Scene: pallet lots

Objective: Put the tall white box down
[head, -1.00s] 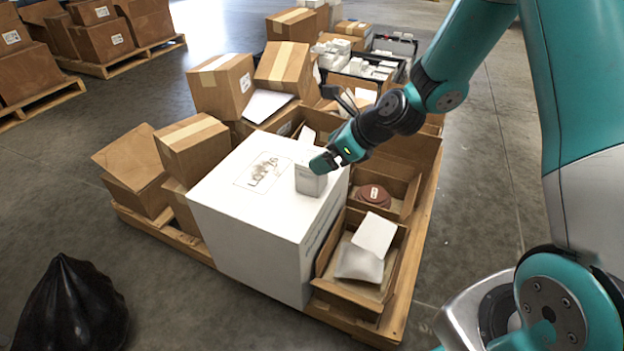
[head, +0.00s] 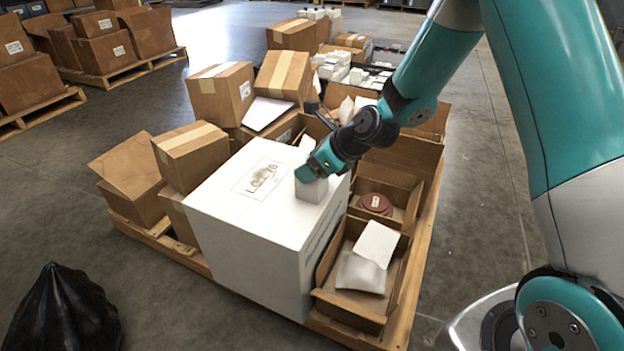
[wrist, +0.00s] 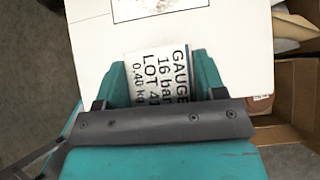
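The tall white box (head: 311,191) is a small white carton on top of a large white box (head: 245,225), near its right edge. Its printed label (wrist: 160,75) reads GAUGE, 16 bar, LOT and 0,40 kg in the wrist view. My gripper (head: 308,172) is over the upper part of the tall box. In the wrist view its teal fingers (wrist: 160,85) lie close against both sides of the box, shut on it. The gripper hides part of the top. I cannot tell for certain whether the base touches the large box.
The large box's top is mostly clear left of the tall box, around a printed panel (head: 262,176). To the right, an open carton (head: 400,285) holds white packets, and another holds a reddish-brown round item (head: 375,203). Brown boxes (head: 190,150) crowd the left. A black bag (head: 65,310) stands on the floor.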

